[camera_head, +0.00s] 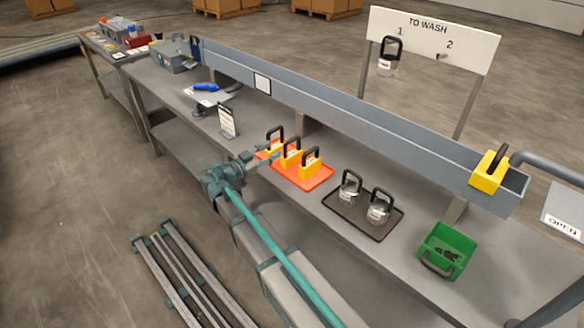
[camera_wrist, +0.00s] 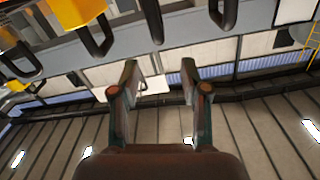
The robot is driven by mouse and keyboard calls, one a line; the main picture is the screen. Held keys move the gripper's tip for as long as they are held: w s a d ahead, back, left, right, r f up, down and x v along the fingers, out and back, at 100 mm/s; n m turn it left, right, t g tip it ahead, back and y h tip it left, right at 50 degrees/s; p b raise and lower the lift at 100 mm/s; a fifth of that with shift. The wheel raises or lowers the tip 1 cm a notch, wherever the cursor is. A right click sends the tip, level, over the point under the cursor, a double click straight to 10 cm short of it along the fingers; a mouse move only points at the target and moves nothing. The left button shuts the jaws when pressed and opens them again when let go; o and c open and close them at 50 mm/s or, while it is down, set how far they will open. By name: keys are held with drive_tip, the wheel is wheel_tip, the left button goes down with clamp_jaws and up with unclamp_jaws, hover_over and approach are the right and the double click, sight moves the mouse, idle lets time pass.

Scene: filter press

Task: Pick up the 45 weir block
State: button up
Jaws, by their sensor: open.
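Three yellow weir blocks with black loop handles stand on an orange tray (camera_head: 318,183) on the bench: a left one (camera_head: 271,148), a middle one (camera_head: 290,158) and a right one (camera_head: 311,167). Their numbers are too small to read, so I cannot tell which is the 45. Another yellow block (camera_head: 489,173) sits at the right end of the long grey trough. My gripper (camera_head: 268,154) is open and empty at the tray's left end, close to the left block. In the wrist view the open fingers (camera_wrist: 160,82) have nothing between them; a yellow block (camera_wrist: 76,10) shows at upper left.
A small sign (camera_head: 228,121) stands to the left. The grey trough (camera_head: 350,110) runs behind. A "TO WASH" board (camera_head: 430,38) holds one jar.

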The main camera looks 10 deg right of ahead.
sight(287, 143)
drive_tip(key=p+x, duration=0.1)
drive_tip(key=x, duration=0.2)
drive_tip(key=p+x, duration=0.1)
drive_tip(key=x, duration=0.3)
drive_tip(key=p+x, duration=0.1)
drive_tip(key=x, duration=0.2)
drive_tip(key=shift+w+d+f, duration=0.1)
drive_tip(key=shift+w+f, duration=0.05)
drive_tip(key=shift+f, duration=0.2)
drive_tip(key=shift+w+d+f, duration=0.1)
drive_tip(key=shift+d, duration=0.15)
clamp_jaws()
